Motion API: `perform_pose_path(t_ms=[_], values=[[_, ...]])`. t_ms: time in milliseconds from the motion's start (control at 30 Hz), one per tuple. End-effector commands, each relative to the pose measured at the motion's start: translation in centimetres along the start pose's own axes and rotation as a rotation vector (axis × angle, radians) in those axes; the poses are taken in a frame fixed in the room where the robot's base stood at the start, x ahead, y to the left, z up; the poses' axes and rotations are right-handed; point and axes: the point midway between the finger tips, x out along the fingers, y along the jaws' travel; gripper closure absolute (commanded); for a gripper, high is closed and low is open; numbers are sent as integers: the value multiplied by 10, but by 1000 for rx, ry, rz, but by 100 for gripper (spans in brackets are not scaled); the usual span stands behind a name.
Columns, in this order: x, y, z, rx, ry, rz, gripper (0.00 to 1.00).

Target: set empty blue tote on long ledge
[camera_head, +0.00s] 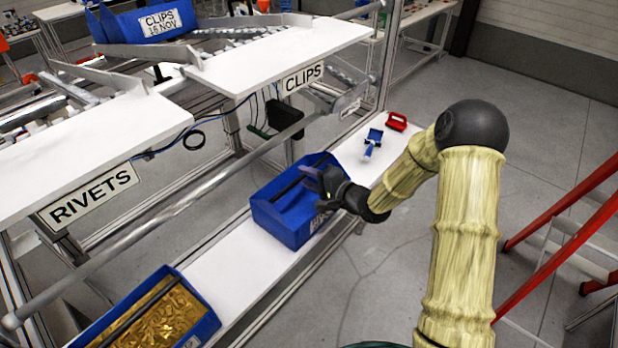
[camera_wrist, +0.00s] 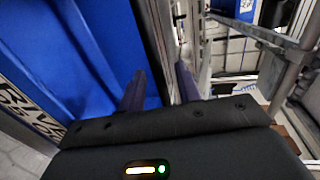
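An empty blue tote (camera_head: 286,226) stands on the long white lower ledge (camera_head: 228,268) in the head view. A dark bar crosses its open top. My gripper (camera_head: 322,182) is at its right end, over the rim, and partly hides a white label there. In the wrist view the tote's blue inside (camera_wrist: 75,45) fills the left, with part of a label at lower left. My two fingers (camera_wrist: 160,85) are apart there, with some blue showing between them. Whether they touch the tote is unclear.
A blue tote of gold-coloured rivets (camera_head: 155,312) stands nearer on the lower ledge. Upper shelves bear RIVETS (camera_head: 90,194) and CLIPS (camera_head: 303,76) signs. A metal rail (camera_head: 180,205) runs beside the ledge. Small blue (camera_head: 373,138) and red (camera_head: 397,121) items lie farther along. Red-framed legs (camera_head: 560,235) stand right.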

Motion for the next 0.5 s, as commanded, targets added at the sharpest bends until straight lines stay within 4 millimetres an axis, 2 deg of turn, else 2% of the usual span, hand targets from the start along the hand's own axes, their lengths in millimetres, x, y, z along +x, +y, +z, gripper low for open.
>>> perform_pose_path(t_ms=[267,500], values=[[-3,0,-1,0,2,-1,66],[-27,1,2,-1,-3,-1,66]])
